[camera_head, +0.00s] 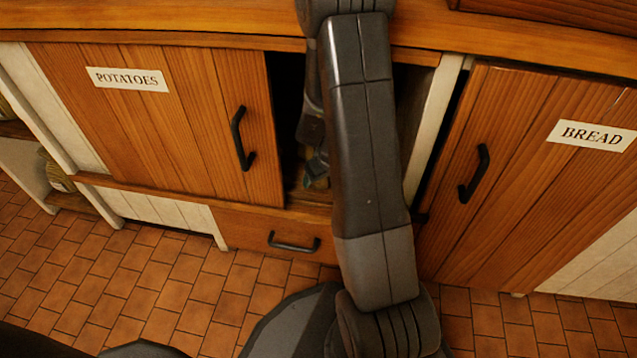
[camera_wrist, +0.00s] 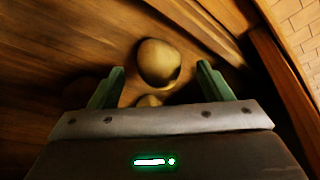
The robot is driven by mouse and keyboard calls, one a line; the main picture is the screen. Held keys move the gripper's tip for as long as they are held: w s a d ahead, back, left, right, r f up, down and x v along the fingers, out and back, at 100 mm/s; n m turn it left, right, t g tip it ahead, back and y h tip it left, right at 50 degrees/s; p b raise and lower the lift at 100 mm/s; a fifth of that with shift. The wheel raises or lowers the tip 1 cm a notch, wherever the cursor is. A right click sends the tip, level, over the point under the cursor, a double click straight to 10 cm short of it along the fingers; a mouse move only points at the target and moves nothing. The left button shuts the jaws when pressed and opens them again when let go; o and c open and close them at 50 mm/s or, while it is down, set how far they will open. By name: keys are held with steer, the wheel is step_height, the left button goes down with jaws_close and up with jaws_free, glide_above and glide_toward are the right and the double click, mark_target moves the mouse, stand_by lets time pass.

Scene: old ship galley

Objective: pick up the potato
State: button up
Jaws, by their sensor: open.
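In the wrist view a potato (camera_wrist: 159,62), pale brown and rounded, lies on a wooden surface inside the cabinet. A second, smaller-looking potato-like lump (camera_wrist: 150,101) shows just below it, partly hidden by my gripper. My gripper (camera_wrist: 160,82) is open, with one green finger on each side of the potato's lower part and a gap on both sides. In the head view my arm reaches into the dark opening beside the door marked POTATOES (camera_head: 130,79). My gripper is mostly hidden there behind my arm.
The POTATOES door stands left of the opening, and a white post (camera_head: 432,140) stands right of it. The BREAD door (camera_head: 540,170) is further right. A drawer (camera_head: 262,232) with a black handle sits below. Tiled floor (camera_head: 130,270) lies in front.

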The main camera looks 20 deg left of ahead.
steer(key=x, duration=0.2)
steer(key=shift+f+b, duration=0.3)
steer(key=shift+w+r, duration=0.1)
steer(key=c, duration=1.1)
steer(key=shift+r, duration=0.15)
